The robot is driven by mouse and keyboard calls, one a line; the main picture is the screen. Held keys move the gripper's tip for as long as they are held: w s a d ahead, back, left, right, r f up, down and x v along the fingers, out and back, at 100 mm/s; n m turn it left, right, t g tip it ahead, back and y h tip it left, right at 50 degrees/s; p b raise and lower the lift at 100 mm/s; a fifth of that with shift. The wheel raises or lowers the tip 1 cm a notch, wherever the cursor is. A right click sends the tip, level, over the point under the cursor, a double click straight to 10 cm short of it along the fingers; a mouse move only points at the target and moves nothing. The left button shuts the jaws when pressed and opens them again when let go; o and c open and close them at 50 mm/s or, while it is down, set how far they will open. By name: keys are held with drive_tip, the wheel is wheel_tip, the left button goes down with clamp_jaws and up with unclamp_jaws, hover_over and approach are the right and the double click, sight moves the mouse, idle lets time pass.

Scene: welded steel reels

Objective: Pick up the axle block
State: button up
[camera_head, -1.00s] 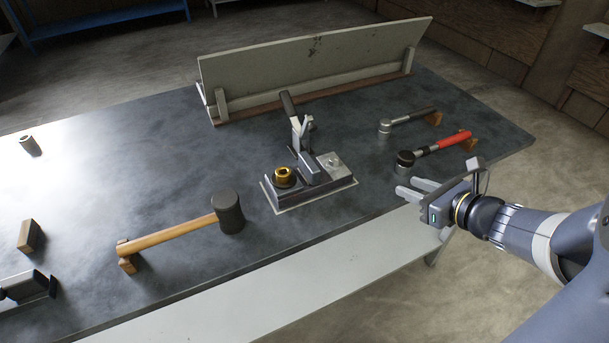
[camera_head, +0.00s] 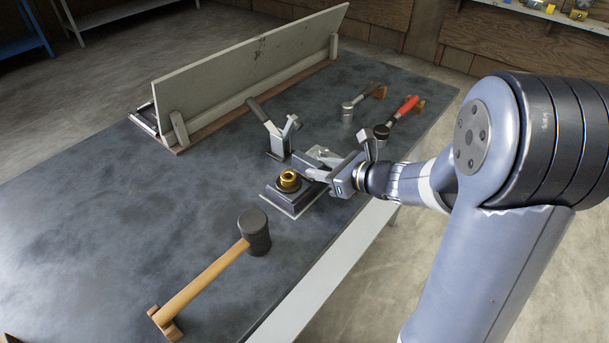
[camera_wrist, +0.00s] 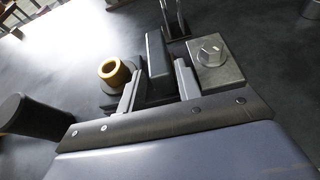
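A dark grey upright block, which I take to be the axle block (camera_wrist: 156,54), stands in the wrist view between a brass bushing (camera_wrist: 113,72) and a silver block with a hex bolt (camera_wrist: 212,58). My gripper (camera_wrist: 160,70) is open, with one finger on each side of the dark block's near part. Small gaps seem to show, so I cannot tell whether either finger touches it. In the head view my gripper (camera_head: 313,174) is low over the fixture plate (camera_head: 291,205), right beside the brass bushing (camera_head: 289,178). There it hides most of the dark block.
A toggle clamp (camera_head: 278,140) stands just behind the fixture. A wood-handled mallet (camera_head: 252,233) lies to the front left. A long upright board (camera_head: 250,65) lines the back. The table's left part is clear.

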sight(307, 162)
drive_tip(key=x, duration=0.5)
drive_tip(key=shift+w+r, duration=0.1)
drive_tip(key=shift+c, duration=0.4)
clamp_jaws()
idle(0.8)
drive_tip(key=shift+w+r, duration=0.1)
drive_tip(key=shift+r, duration=0.15)
